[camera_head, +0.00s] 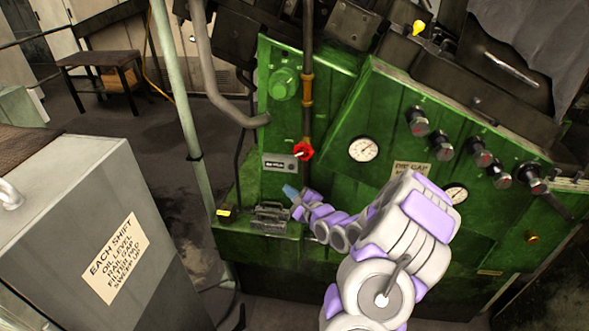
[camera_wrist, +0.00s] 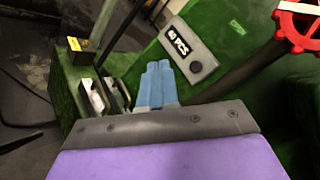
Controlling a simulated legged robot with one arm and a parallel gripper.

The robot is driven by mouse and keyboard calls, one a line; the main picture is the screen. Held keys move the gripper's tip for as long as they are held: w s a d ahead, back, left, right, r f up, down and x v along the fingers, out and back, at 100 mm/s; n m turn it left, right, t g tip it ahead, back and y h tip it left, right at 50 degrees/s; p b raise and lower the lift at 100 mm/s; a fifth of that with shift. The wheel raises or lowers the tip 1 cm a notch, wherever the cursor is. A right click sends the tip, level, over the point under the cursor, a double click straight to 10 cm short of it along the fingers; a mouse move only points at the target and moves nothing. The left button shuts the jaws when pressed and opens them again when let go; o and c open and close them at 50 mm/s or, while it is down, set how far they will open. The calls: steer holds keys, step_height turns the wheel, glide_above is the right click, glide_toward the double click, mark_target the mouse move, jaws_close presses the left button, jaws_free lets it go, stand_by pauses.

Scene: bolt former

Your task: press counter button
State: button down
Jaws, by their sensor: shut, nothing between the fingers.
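The counter (camera_wrist: 187,47) is a grey plate reading "40 PCS" in the wrist view, with a small round dark button (camera_wrist: 196,67) at its lower end. In the head view the counter (camera_head: 279,162) sits on the green machine front, left of the red handwheel. My gripper (camera_wrist: 157,72) is shut and empty, its blue fingers together. In the wrist view its tips lie just left of the button, with a gap in the picture. In the head view my gripper (camera_head: 290,191) is just below the counter; I cannot tell its depth from the panel.
The red handwheel (camera_head: 303,152) on a vertical pipe is close to the right of the counter. A grey metal latch-like box (camera_head: 268,217) sits on the ledge below. Gauges (camera_head: 363,149) and black knobs (camera_head: 417,122) are further right. A grey cabinet (camera_head: 90,240) stands at left.

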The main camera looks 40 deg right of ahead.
mark_target(291, 167)
steer(key=w+d+p, duration=0.3)
steer(key=w+d, duration=0.1)
steer(key=w, duration=0.1)
steer(key=shift+w+d+r, duration=0.15)
steer(key=shift+d+r, duration=0.05)
steer(key=shift+r, duration=0.05)
stand_by(2.0)
steer(key=shift+d, duration=0.35)
steer(key=shift+w+d+p, duration=0.15)
steer(key=shift+w+p, duration=0.1)
steer(key=shift+p, duration=0.8)
